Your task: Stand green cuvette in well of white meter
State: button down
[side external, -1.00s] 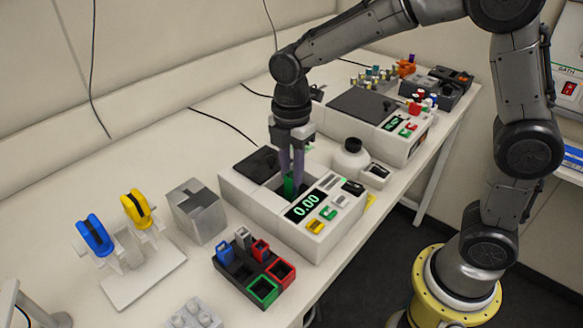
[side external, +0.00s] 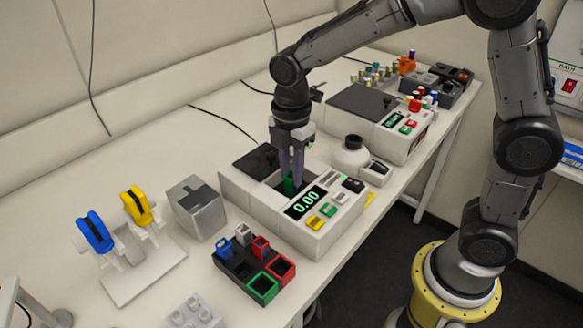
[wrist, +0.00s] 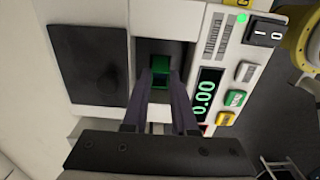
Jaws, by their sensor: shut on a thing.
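The white meter (side external: 318,236) stands mid-table with its display reading 0.00. Its dark lid (side external: 256,160) is beside the open well. The green cuvette (side external: 288,187) is between the fingertips of my gripper (side external: 291,178), upright and low in the well opening. In the wrist view the cuvette (wrist: 161,72) shows between the two fingers of my gripper (wrist: 161,85), inside the dark well (wrist: 165,50). My gripper is shut on the cuvette. Its lower end is hidden, so I cannot tell whether it touches the well floor.
A dark rack (side external: 235,268) with blue, grey and red cuvettes stands in front left. A grey metal block (side external: 196,208) and a stand with blue and yellow pipettes or clips (side external: 145,275) are further left. A white bottle (side external: 350,157) and second instrument (side external: 375,115) are behind right.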

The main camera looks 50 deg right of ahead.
jog(key=shift+f, duration=0.25)
jog(key=shift+f, duration=0.35)
jog(key=shift+f, duration=0.15)
jog(key=c, duration=0.6)
grip_release()
jog(key=shift+r, duration=3.5)
